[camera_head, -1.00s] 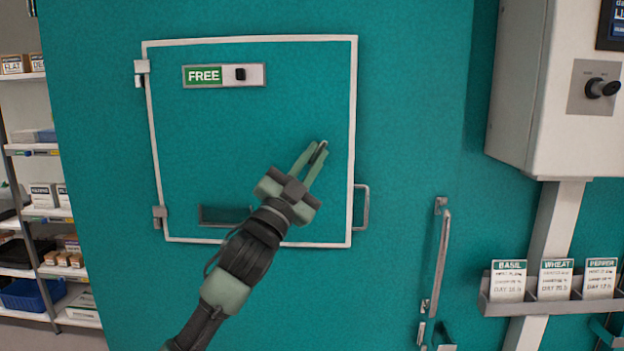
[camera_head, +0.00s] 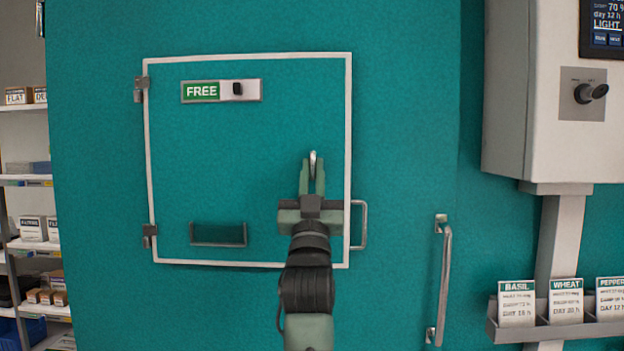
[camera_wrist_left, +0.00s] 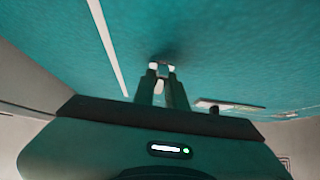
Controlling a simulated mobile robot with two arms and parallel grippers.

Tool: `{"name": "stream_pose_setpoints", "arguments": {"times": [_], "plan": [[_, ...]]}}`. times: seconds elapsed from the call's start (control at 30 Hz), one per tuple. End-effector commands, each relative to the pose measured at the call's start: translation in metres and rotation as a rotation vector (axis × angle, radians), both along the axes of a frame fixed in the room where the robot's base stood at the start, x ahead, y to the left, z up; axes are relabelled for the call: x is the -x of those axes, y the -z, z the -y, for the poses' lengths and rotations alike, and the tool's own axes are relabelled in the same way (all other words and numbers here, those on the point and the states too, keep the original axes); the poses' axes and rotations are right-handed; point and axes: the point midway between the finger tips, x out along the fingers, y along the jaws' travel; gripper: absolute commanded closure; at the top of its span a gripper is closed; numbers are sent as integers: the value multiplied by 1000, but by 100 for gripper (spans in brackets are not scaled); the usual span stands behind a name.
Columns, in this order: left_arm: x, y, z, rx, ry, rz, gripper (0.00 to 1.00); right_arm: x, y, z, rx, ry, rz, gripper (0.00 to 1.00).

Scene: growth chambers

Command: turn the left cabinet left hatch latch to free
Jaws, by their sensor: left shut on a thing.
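The hatch (camera_head: 210,160) is a teal panel with a white border and shows closed in the head view. Its metal latch (camera_head: 313,160) is a small lever near the right side of the panel, standing about upright. My left gripper (camera_head: 312,180) comes up from below and is shut on the latch, its fingers hiding most of it. In the left wrist view the pale latch (camera_wrist_left: 161,68) shows between the fingertips. An indicator plate (camera_head: 222,90) at the upper left of the hatch reads FREE in green, with a black knob beside the word. My right gripper is out of view.
A handle (camera_head: 360,225) sticks out at the hatch's right edge, and a long bar handle (camera_head: 440,285) is farther right. A control box (camera_head: 545,110) and a card rack (camera_head: 545,325) are at the right. Shelves (camera_head: 25,185) stand at the left.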

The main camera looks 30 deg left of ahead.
Motion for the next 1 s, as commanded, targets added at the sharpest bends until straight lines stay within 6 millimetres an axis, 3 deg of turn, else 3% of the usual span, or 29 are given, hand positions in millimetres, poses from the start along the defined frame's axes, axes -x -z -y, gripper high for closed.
{"name": "stream_pose_setpoints", "arguments": {"times": [0.47, 0.5, 0.57, 0.87, 1.0], "plan": [[0, 0, 0, 13, 1, 9, 100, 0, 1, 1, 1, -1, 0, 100], [0, 0, 0, 13, 1, 9, 82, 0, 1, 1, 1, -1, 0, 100], [0, 0, 0, 12, 1, 9, 65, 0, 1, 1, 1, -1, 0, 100], [0, 0, 0, 12, 0, 8, 65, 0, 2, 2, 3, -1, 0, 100], [5, 9, 4, 13, 1, 7, 65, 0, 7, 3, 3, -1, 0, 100]]}}
